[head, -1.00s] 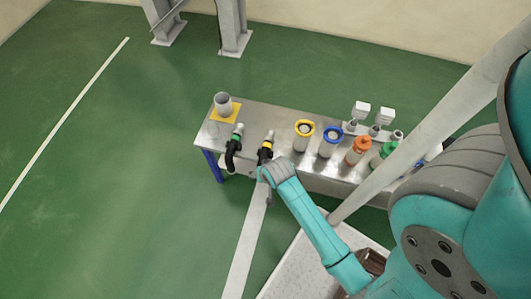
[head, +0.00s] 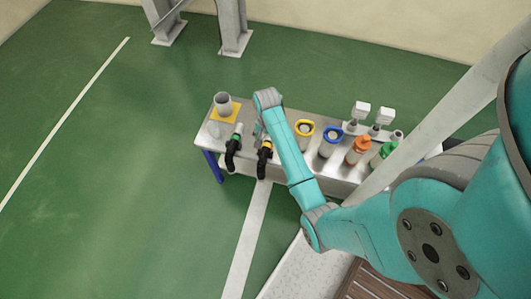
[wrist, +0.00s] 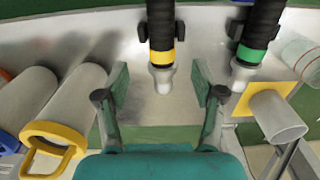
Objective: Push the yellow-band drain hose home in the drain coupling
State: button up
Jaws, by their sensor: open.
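The yellow-band drain hose (head: 265,152) is black and hangs over the bench's front edge. In the wrist view its yellow band (wrist: 161,56) meets a pale grey fitting (wrist: 164,80), which may be the drain coupling; I cannot tell how deep the hose sits. My gripper (wrist: 161,84) is open and empty. Its fingers appear either side of the fitting, apart from it. In the head view my wrist (head: 267,98) is above the bench behind the hose, and my arm partly hides that area. A green-band hose (head: 233,150) lies to the left.
A grey cup (head: 223,104) stands on a yellow plate at the bench's left end. Yellow-ringed (head: 304,130) and blue-ringed (head: 331,139) canisters stand right of the hose. Orange-topped (head: 358,150) and green-topped (head: 384,154) ones stand further right. The floor left of the bench is clear.

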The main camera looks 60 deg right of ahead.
aim_at(266, 149)
jog(key=shift+a+f, duration=0.15)
jog(key=shift+f, duration=1.55)
jog(key=shift+a+f, duration=0.15)
jog(key=shift+f, duration=1.55)
grip_shut()
jog(key=shift+r, duration=0.1)
